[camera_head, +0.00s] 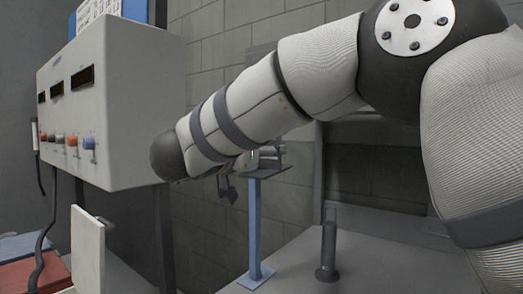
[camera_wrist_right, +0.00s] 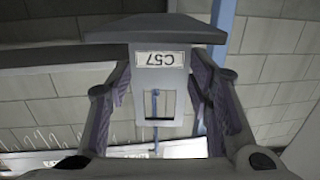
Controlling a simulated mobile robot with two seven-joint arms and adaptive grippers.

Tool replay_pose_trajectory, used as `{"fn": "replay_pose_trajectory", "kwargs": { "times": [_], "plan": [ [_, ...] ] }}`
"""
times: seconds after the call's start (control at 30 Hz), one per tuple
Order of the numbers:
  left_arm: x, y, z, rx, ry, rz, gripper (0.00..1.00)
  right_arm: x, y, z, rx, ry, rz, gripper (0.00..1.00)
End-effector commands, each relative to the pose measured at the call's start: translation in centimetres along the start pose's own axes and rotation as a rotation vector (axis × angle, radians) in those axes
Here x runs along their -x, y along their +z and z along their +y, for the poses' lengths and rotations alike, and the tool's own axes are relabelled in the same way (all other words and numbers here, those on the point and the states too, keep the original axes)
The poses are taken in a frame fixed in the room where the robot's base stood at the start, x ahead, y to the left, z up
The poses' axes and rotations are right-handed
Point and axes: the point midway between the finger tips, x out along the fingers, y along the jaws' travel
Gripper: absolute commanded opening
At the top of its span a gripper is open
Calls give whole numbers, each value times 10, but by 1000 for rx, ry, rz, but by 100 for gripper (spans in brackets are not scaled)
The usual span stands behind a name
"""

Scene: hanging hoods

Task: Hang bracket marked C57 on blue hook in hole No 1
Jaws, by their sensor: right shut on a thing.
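The bracket (camera_wrist_right: 161,75) is grey, with an upside-down C57 label and a rectangular opening, in the right wrist view. My right gripper (camera_wrist_right: 160,95) is shut on it, one finger on each side. A thin blue hook-like shape (camera_wrist_right: 155,104) shows through the opening; I cannot tell whether they touch. In the head view my right arm reaches across from the right and hides most of its gripper; dark finger parts (camera_head: 227,188) show below the arm. A blue knob or hook (camera_head: 89,144) is on the front of a light box (camera_head: 125,120). My left gripper is not in view.
A blue post (camera_head: 255,230) with a flat top plate stands behind my arm. A dark grey cylinder (camera_head: 328,245) stands on the grey table (camera_head: 385,265). A white panel (camera_head: 87,250) and a dark cable (camera_head: 45,235) are at the lower left. A block wall is behind.

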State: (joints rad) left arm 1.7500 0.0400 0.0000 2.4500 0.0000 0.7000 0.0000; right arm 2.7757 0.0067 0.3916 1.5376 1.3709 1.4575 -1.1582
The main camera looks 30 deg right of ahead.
Motion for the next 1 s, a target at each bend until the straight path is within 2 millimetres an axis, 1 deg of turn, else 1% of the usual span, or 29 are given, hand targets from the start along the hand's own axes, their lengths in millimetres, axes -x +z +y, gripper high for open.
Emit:
{"fn": "replay_pose_trajectory", "kwargs": {
  "times": [0.27, 0.7, 1.0],
  "plan": [
    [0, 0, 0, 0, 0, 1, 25, -2, -2, 1, -3, 0, 3, 0],
    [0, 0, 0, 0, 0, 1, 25, -22, -3, 3, -2, 0, 3, 0],
    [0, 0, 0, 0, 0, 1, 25, -23, -3, 3, -3, 0, 4, 0]
  ]
}}
